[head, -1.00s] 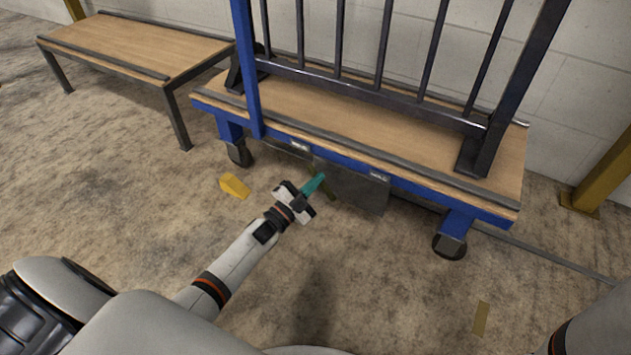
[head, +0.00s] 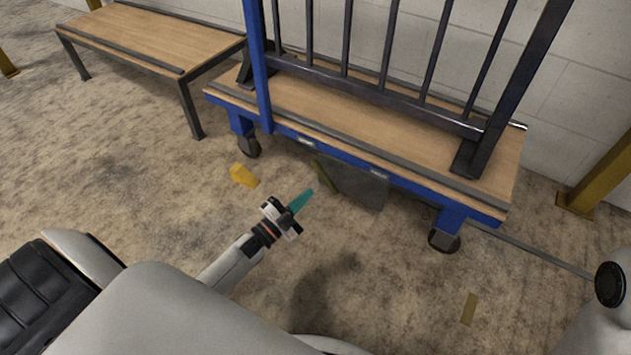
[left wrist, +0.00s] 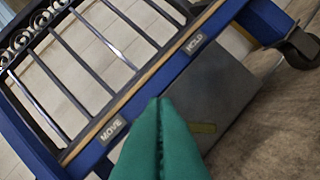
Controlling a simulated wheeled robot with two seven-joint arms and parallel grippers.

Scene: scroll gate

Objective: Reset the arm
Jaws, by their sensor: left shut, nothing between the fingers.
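My left gripper (head: 301,200) is over the concrete floor in front of the blue cart, in the lower middle of the head view. Its teal fingers are shut together with nothing between them. They also show in the left wrist view (left wrist: 160,135), pointing toward the cart's underside. The blue cart (head: 350,160) has a wooden deck and carries a dark barred gate (head: 370,85). A grey plate (head: 357,187) hangs below the deck edge. The left wrist view shows a MOVE label (left wrist: 113,129) and a HOLD label (left wrist: 195,43) on the blue rail. My right gripper is not in view.
A yellow wedge (head: 243,176) lies on the floor left of my left gripper. A wooden-topped bench (head: 150,38) stands at the back left. A yellow post (head: 600,175) stands at the right. Cart casters (head: 444,241) touch the floor. The floor before the cart is mostly clear.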

